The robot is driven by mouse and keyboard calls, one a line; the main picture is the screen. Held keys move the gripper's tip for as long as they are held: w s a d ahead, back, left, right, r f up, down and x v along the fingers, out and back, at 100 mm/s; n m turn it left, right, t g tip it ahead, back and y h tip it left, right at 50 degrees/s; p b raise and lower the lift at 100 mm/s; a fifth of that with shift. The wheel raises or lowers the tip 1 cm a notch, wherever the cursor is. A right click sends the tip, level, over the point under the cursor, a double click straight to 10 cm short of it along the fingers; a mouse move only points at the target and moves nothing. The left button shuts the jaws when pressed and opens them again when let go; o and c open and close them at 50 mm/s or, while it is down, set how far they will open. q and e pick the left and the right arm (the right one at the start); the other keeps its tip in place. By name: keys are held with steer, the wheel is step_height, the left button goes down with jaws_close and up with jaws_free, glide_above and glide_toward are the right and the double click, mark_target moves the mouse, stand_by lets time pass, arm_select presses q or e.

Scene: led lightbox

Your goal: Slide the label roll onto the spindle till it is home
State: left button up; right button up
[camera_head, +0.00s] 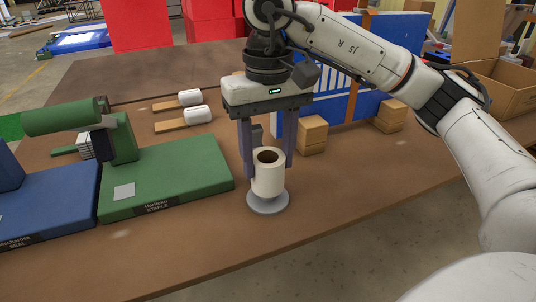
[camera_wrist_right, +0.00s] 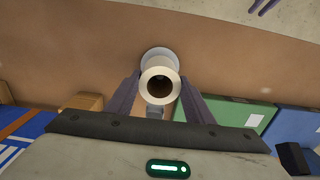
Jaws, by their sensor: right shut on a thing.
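The label roll (camera_head: 268,178) is a white cylinder with a brown core, standing about upright over a round grey base (camera_head: 268,207). My right gripper (camera_head: 268,170) points down and is shut on the roll, one finger on each side. The wrist view also shows the roll (camera_wrist_right: 160,76) end-on between the fingers, with the grey base (camera_wrist_right: 160,52) behind it. The roll hides the spindle's post, and the core looks dark and empty. I cannot tell whether the roll's lower edge touches the base. My left gripper is not in view.
A green stapler-like fixture (camera_head: 165,170) stands left of the roll, with a blue one (camera_head: 45,205) beyond it. Small wooden blocks (camera_head: 312,135) and a blue panel (camera_head: 340,95) stand behind. Two white-headed wooden tools (camera_head: 197,115) lie at the back left. The brown table is clear in front.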

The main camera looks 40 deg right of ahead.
steer(key=shift+f+b, duration=1.15)
steer(key=shift+f, duration=0.2)
steer(key=o, duration=1.3)
